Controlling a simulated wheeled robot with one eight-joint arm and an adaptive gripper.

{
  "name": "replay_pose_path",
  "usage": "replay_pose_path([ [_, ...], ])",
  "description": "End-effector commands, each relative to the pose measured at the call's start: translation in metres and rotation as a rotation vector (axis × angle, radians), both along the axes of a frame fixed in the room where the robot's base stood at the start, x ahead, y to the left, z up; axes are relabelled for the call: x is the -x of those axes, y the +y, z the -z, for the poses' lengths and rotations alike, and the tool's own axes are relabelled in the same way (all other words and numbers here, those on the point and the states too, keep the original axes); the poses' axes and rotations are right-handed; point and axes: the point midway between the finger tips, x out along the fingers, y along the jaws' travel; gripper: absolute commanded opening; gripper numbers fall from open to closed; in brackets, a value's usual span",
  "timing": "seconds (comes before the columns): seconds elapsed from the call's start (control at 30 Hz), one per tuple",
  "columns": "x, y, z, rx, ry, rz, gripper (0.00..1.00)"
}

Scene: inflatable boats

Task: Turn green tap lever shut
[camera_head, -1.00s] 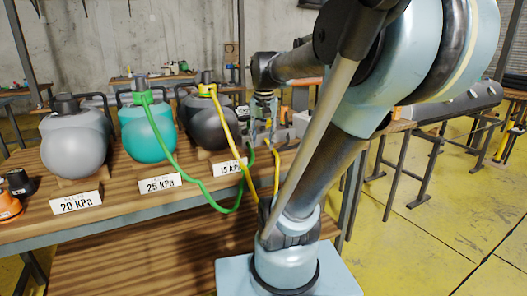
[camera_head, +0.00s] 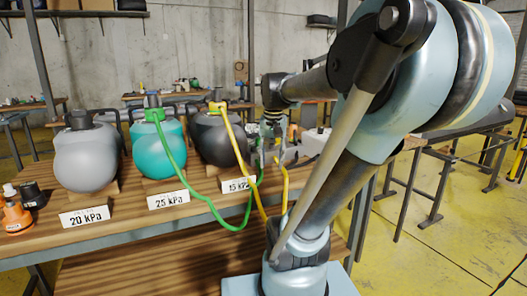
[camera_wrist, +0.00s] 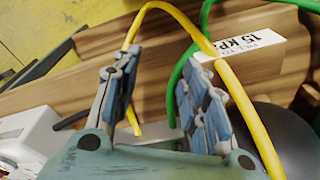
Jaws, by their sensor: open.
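My gripper (camera_head: 271,152) is open over the right part of the wooden table, pointing down. In the wrist view its two padded fingers (camera_wrist: 155,85) stand apart with nothing gripped between them. A green hose (camera_head: 185,170) runs from the valve on top of the teal boat (camera_head: 158,148) and loops past the table's front edge toward the gripper. In the wrist view the green hose (camera_wrist: 176,80) passes just beyond the fingertips. I cannot make out the green tap lever in either view; the gripper and arm may hide it.
A yellow hose (camera_wrist: 240,95) runs close beside the right finger. A 15 kPa sign (camera_head: 237,185) stands at the table edge by a dark boat (camera_head: 212,140). A grey boat (camera_head: 85,160) stands left. A white device (camera_wrist: 25,140) sits at the wrist view's lower left.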

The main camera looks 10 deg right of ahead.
Motion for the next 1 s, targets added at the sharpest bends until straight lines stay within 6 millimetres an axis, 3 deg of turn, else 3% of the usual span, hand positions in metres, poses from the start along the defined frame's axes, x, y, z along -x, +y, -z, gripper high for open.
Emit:
replay_pose_path([
  [0.2,-0.061,0.0,-0.055,-0.002,0.029,0.012,0.4],
  [0.5,-0.147,0.0,-0.114,-0.004,0.069,0.028,0.4],
  [0.8,-0.23,0.001,-0.154,-0.005,0.106,0.044,0.4],
  [1.0,-0.263,0.001,-0.165,-0.006,0.123,0.05,0.4],
])
